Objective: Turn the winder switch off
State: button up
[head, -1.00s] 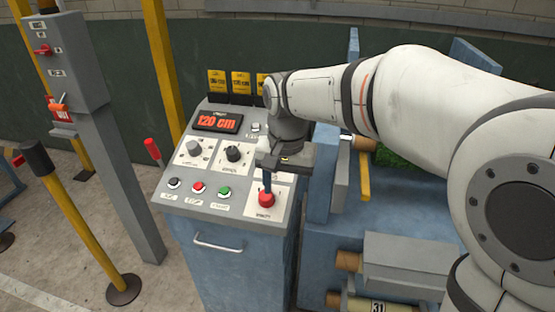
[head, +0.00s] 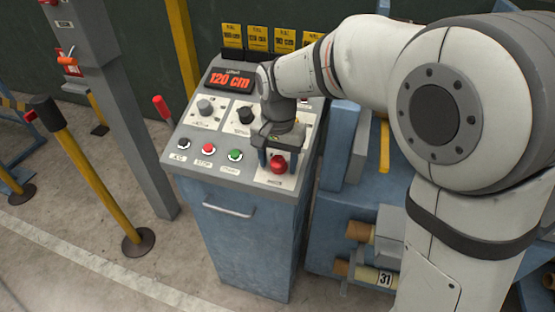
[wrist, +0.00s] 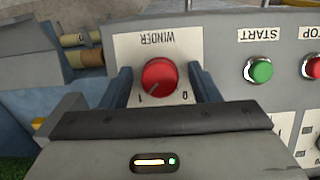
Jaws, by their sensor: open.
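The winder switch is a round red knob (head: 278,164) on a white plate at the near right corner of the console's sloping top. In the wrist view the knob (wrist: 160,77) sits under an upside-down WINDER label, with marks 1 at lower left and 0 at lower right. Its pale pointer line is aimed toward the 1. My gripper (head: 279,157) is open above the plate, one blue finger on each side of the knob. The wrist view shows gaps between the fingers and the knob. How deep the fingertips reach is hard to tell.
Green START (head: 235,156), red STOP (head: 208,149) and black (head: 184,144) buttons line up left of the switch. Dark knobs and a 120 cm display (head: 231,79) lie behind. A yellow post (head: 90,178) stands left. Blue machinery with rolls (head: 360,231) is at right.

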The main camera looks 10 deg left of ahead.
jog(key=shift+c, duration=0.4)
jog(key=c, duration=0.9)
jog(key=shift+n, duration=0.3)
jog(key=n+h+p, duration=0.1)
jog(key=n, duration=0.1)
jog(key=shift+r+n+p, duration=0.1)
jog(key=shift+n+p, duration=0.2)
jog(key=shift+p, duration=0.1)
jog(key=n+h, duration=0.1)
jog(key=n, duration=0.1)
jog(key=n+p, duration=0.1)
jog(key=n, duration=0.2)
jog(key=shift+s+a+t+h, duration=0.1)
jog(key=shift+t+h, duration=0.3)
jog(key=n+t+h+p, duration=0.1)
jog(key=n, duration=0.3)
jog(key=shift+n, duration=0.3)
jog(key=shift+n+t+h, duration=0.3)
jog(key=shift+n+t, duration=0.5)
jog(key=shift+n, duration=1.4)
